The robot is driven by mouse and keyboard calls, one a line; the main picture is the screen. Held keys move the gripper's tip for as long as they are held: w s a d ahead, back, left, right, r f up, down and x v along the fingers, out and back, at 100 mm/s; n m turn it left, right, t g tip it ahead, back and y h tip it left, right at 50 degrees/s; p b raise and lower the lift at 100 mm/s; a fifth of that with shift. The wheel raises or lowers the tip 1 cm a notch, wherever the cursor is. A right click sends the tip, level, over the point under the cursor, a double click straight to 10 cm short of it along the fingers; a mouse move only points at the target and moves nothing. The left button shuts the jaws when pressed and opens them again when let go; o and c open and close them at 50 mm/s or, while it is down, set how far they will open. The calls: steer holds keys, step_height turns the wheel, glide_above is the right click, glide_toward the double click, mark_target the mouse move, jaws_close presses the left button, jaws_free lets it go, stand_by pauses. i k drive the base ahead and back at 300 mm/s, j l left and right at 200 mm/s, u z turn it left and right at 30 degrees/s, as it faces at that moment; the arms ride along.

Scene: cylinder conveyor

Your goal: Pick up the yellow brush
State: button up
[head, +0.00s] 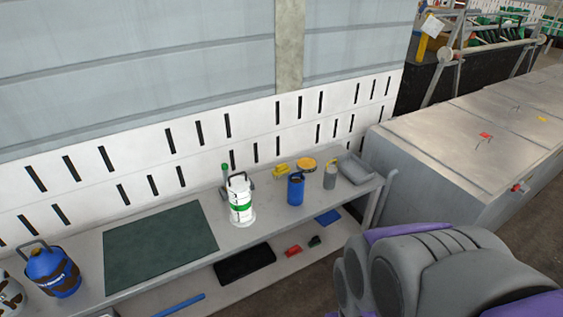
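A small yellow object (280,170), which looks like the yellow brush, lies on the grey workbench (88,262) near its back edge. It stands behind and to the left of a blue cylinder mug (295,190). A round yellow-orange item (306,164) is just to its right. The brush is small here, so its bristles and handle cannot be made out. A grey and purple part of my own arm fills the lower right. My gripper's fingers do not show.
A white and green canister (240,200), a grey can (329,176) and a grey tray (355,168) share the bench. A blue jug (52,271) stands at the left, beyond a dark green mat (160,247). A grey machine (470,150) stands right of the bench.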

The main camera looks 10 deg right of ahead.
mark_target(282, 170)
steer(key=i+l+u, duration=0.25)
steer(key=i+l, duration=0.2)
steer(key=i+l+u, duration=0.25)
steer(key=i+l, duration=0.35)
steer(key=i+l+u, duration=0.25)
steer(key=i+l, duration=0.3)
steer(key=l, duration=0.1)
